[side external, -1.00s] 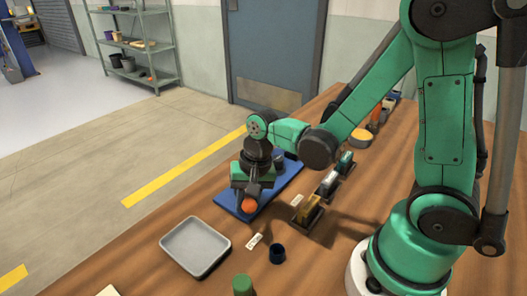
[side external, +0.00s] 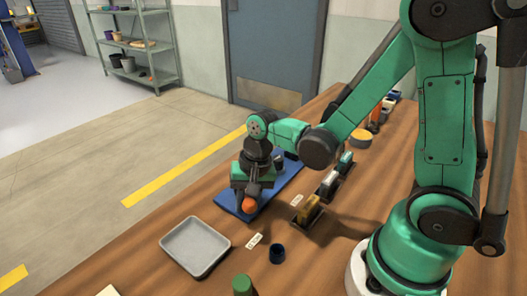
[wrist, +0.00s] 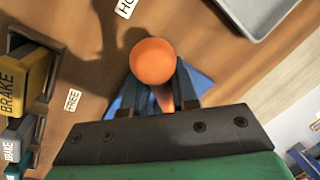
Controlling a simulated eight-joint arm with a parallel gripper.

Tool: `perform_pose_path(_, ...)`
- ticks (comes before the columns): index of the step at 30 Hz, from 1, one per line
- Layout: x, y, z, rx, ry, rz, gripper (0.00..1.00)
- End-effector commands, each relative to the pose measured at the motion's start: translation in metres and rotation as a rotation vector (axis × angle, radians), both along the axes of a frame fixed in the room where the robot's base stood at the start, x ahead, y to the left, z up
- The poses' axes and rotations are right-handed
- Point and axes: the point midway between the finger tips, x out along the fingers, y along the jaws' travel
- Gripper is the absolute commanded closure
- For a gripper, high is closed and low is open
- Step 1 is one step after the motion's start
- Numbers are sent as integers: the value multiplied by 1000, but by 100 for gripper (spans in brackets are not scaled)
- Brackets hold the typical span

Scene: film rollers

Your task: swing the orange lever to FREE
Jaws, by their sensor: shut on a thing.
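The orange lever shows as a round orange knob (side external: 249,204) at the near end of a blue base plate (side external: 229,198). In the wrist view the knob (wrist: 153,61) sits at the fingertips, with part of its orange shaft behind it. My gripper (side external: 253,190) is over the near end of the plate, shut on the lever; its two dark fingers (wrist: 160,88) flank the knob and shaft. A small FREE label (wrist: 73,100) lies on the table left of the knob in the wrist view. Another label, partly cut off (wrist: 126,7), is at the top.
A grey tray (side external: 168,240) lies at the near left. A dark blue cup (side external: 277,254) and a green cylinder (side external: 243,286) stand in front. Blocks in dark holders, one yellow and marked BRAKE (wrist: 13,84), stand right of the plate in the side view.

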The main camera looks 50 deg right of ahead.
Motion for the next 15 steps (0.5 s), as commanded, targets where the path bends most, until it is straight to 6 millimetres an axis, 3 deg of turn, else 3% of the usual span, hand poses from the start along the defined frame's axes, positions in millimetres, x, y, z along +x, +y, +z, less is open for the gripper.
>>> perform_pose_path(8, -2, -3, 0, 2, 0, 52, 100)
perform_pose_path(15, -7, -11, 0, 1, 1, 205, 100)
